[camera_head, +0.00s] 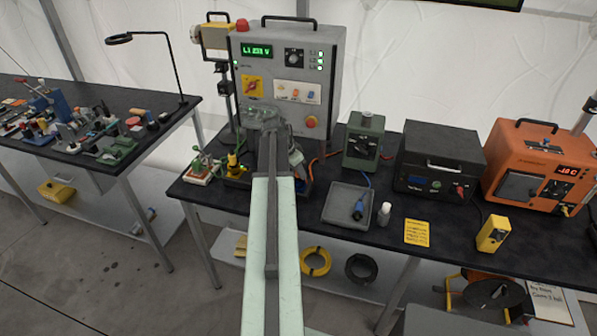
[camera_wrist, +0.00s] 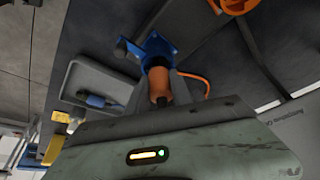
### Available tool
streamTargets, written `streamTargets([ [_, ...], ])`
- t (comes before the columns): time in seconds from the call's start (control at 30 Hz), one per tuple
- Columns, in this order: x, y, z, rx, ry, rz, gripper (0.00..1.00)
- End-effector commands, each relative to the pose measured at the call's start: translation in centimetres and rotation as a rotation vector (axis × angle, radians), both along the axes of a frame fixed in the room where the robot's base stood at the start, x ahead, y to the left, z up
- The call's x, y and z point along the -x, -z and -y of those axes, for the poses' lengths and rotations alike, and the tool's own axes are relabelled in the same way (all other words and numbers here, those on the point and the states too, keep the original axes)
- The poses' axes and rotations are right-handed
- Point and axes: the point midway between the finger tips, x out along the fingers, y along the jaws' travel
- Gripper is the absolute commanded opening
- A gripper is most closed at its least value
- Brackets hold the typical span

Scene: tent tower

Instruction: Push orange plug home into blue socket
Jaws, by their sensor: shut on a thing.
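The orange plug (camera_wrist: 160,84) shows in the wrist view, between the fingers of my gripper (camera_wrist: 162,97), which is shut on it. The blue socket (camera_wrist: 157,50) is directly beyond the plug and in line with it. The plug's front end meets the socket's mouth or lies inside it; I cannot tell how deep it sits. In the head view my arm reaches to the bench in front of the grey panel and hides the plug and socket.
An orange cable (camera_head: 325,156) runs right of my arm. A grey tray (camera_head: 338,214) holds a blue connector (camera_head: 358,210). A green box (camera_head: 363,142), a black case (camera_head: 437,160) and an orange unit (camera_head: 535,165) stand further right. The grey panel (camera_head: 285,80) rises behind.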

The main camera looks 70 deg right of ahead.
Motion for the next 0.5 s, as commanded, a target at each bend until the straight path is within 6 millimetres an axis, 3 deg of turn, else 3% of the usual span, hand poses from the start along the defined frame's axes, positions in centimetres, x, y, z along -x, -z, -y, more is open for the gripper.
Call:
streamTargets([
  [0.17, 0.01, 0.58, 0.01, 0.0, 0.0, 0.0, 0.0],
  [0.2, 0.01, 0.5, 0.01, 0.0, 0.0, 0.0, 0.32],
  [0.27, 0.01, 0.44, 0.01, 0.0, 0.0, 0.0, 0.49],
  [0.5, -0.01, 0.43, 0.0, 0.0, 0.0, 0.0, 0.52],
])
